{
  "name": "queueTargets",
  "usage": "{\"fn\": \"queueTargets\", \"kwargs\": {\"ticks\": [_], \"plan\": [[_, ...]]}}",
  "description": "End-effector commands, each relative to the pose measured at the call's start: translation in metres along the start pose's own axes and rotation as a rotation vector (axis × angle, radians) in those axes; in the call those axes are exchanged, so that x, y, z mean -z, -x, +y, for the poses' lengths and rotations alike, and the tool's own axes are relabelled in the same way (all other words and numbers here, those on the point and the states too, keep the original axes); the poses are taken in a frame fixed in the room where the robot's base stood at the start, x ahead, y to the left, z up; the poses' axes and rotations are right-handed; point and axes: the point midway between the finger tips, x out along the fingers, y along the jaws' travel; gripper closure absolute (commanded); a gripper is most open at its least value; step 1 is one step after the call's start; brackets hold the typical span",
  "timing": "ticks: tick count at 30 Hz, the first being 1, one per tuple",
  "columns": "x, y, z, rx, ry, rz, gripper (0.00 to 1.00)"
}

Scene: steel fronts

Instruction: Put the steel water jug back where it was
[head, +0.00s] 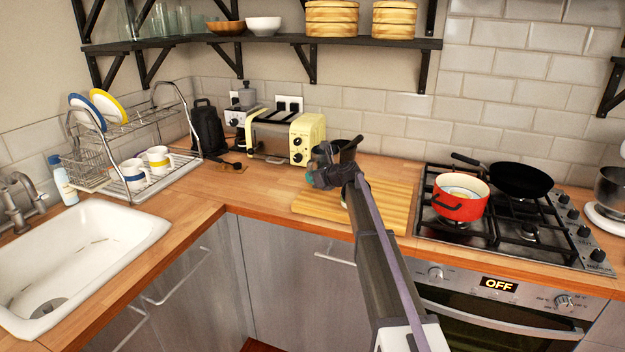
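My arm reaches in from the lower right to the middle of the counter. My gripper (324,172) is at its end, above the left part of a wooden cutting board (390,208). The gripper is small and partly hidden by my own wrist, so I cannot tell whether its fingers are open or shut, or whether they hold anything. A dark rounded shape (345,146) shows just behind the wrist; I cannot tell what it is. I cannot clearly pick out a steel water jug; it may be hidden behind my arm.
A cream toaster (286,135) stands left of the gripper, with a black appliance (207,128) farther left. A red pot (460,202) and black pan (518,181) sit on the hob at right. The counter before the toaster (240,190) is clear. A sink (110,235) is at left.

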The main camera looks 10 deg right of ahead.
Motion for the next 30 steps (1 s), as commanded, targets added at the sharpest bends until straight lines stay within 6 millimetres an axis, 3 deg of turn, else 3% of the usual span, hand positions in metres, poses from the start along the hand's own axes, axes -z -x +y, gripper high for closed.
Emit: {"fn": "queueTargets", "kwargs": {"ticks": [8,17,30], "plan": [[0.0,0.0,0.0,0.0,0.0,0.0,0.67],[-0.005,0.005,0.0,0.0,0.0,0.0,0.67],[-0.006,0.109,0.002,0.0,-0.001,0.001,0.67]]}}
